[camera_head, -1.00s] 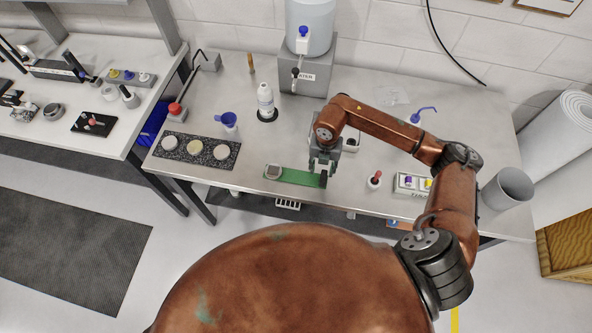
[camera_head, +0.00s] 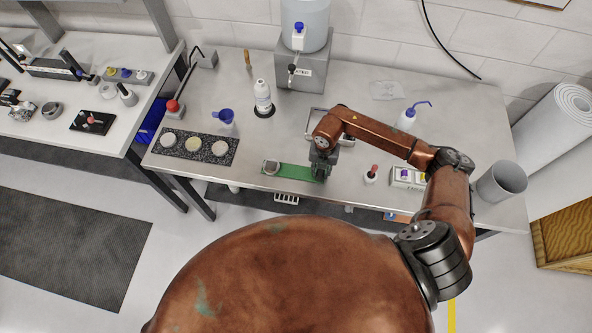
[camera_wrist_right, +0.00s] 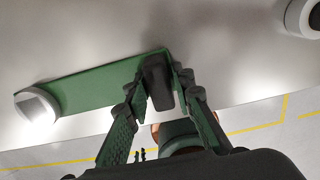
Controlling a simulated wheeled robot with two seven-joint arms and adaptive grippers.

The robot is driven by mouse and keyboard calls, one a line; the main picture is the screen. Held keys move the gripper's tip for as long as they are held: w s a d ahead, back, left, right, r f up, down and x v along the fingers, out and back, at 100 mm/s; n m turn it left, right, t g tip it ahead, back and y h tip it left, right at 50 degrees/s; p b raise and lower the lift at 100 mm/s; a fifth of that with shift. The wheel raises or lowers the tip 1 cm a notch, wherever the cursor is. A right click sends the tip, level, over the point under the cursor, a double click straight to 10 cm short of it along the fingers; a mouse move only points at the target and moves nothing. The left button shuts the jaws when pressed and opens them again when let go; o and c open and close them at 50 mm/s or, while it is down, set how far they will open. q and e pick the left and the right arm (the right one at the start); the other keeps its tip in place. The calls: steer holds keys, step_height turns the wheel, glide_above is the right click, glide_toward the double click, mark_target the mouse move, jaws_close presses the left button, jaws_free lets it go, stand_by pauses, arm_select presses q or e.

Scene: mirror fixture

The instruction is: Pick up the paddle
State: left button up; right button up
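The paddle appears to be the flat green strip (camera_head: 290,172) near the front edge of the bench, with a dark upright handle (camera_wrist_right: 158,80) at its right end. It also shows in the right wrist view (camera_wrist_right: 95,85). A round pale piece with a bright face (camera_wrist_right: 38,105) is at its left end. My right gripper (camera_head: 319,175) is low over the right end. In the right wrist view its fingers (camera_wrist_right: 160,90) stand apart on either side of the handle; contact is unclear. My left gripper is not in view.
A black speckled tray (camera_head: 202,138) with round discs lies to the left. A red-topped bottle (camera_head: 370,175) and a small switch box (camera_head: 407,178) stand to the right. A water dispenser (camera_head: 303,62) and a white bottle (camera_head: 263,98) stand behind. The bench's front edge is close.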

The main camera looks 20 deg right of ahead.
steer(key=shift+c, duration=0.9)
steer(key=c, duration=0.3)
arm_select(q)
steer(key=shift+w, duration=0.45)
arm_select(e)
steer(key=shift+r, duration=0.1)
jaws_close()
